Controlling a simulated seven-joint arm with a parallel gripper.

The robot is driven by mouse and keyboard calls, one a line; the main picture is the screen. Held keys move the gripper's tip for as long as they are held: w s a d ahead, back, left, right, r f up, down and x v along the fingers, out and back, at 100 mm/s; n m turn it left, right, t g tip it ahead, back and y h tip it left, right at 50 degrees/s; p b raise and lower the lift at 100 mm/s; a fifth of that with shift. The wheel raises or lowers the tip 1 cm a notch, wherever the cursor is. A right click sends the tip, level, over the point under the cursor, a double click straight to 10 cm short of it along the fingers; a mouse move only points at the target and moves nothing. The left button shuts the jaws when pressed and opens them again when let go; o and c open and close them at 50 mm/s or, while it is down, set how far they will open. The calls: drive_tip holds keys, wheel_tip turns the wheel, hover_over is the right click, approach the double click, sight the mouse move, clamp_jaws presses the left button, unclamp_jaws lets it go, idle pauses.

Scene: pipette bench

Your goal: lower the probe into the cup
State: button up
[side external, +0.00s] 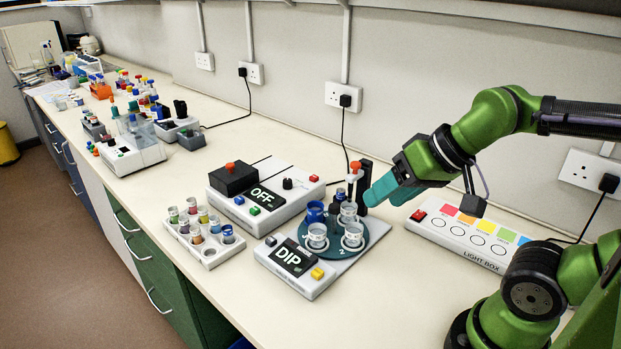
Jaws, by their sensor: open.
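The dip unit (311,289) has a black DIP display, a dark button (271,241) and a yellow button (317,273). Behind its front panel is a round teal turntable (334,251) carrying clear cups, at front left (317,235), front right (352,236) and back (348,211). A probe with an orange top (355,166) stands upright above the back cup, beside a black post (365,178). I cannot tell whether its tip is inside the cup. My gripper (381,200) is open and empty, its teal fingers just right of the post. Whether they touch it is unclear.
A light box (470,243) lies right. The bench front is clear.

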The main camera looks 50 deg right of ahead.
drive_tip(key=shift+c, duration=0.2)
wheel_tip(320, 180, up, 8)
drive_tip(key=r+m+g+h, duration=0.1)
drive_tip(key=m+g+h, duration=0.3)
drive_tip(key=m+h, duration=0.1)
hover_over(356, 164)
drive_tip(key=s+a, duration=0.5)
drive_tip(key=x, duration=1.7)
drive_tip(key=shift+d+f, duration=0.1)
drive_tip(key=shift+d, duration=0.1)
drive_tip(key=shift+c, duration=0.3)
clamp_jaws()
